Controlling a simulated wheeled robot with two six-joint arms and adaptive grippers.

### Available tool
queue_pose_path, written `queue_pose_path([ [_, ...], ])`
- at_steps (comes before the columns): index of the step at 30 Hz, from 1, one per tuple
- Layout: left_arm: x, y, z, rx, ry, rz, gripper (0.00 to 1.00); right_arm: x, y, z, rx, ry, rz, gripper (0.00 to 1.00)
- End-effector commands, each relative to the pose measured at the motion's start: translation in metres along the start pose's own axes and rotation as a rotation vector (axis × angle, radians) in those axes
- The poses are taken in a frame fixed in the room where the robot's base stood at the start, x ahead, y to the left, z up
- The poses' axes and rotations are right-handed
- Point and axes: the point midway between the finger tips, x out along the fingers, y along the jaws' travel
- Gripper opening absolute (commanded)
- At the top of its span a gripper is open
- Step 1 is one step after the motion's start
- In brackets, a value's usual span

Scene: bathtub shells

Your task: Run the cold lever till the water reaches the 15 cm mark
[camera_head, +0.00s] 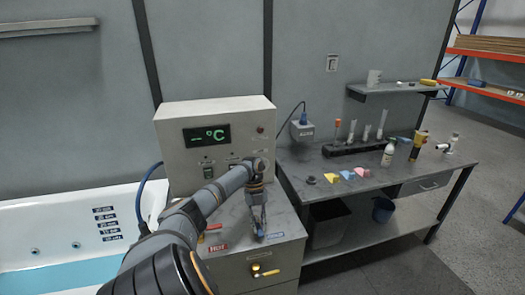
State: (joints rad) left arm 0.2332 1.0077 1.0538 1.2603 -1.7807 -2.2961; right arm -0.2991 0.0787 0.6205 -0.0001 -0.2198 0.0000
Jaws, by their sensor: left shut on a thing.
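The white bathtub (60,208) is at the left, with pale blue water (60,277) low in it. A column of dark depth labels (109,223) is on its inner wall; the waterline lies below the lowest label, and the figures are too small to read surely. My left gripper (259,230) points down over the grey cabinet top, shut at the cold lever beside the blue label (276,236). The gripper hides most of that lever. The red hot lever (213,227) stands to its left, above the red HOT label (217,248). My right gripper is out of view.
A control box (225,112) with a green "– °C" display stands behind the levers. A yellow-handled valve (264,272) is on the cabinet front. A workbench (385,180) with tubes, bottles and coloured pieces stands at the right. Open floor lies beyond it.

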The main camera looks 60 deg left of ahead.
Motion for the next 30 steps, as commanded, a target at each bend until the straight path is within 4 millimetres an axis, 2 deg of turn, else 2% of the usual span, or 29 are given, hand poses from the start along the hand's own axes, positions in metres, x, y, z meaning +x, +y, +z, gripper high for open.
queue_pose_path([
  [15, -0.0002, 0.0016, 0.0007, 0.016, -0.003, 0.007, 0.0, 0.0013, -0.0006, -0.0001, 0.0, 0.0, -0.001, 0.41],
  [16, -0.0002, 0.0016, 0.0007, 0.016, -0.003, 0.007, 0.22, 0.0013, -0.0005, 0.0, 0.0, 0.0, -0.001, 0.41],
  [20, -0.0001, 0.0016, 0.0006, 0.015, -0.002, 0.007, 0.4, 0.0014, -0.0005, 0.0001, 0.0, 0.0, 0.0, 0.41],
  [30, -0.0037, 0.0012, 0.0005, 0.014, -0.002, 0.006, 0.41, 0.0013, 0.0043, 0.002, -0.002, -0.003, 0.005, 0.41],
])
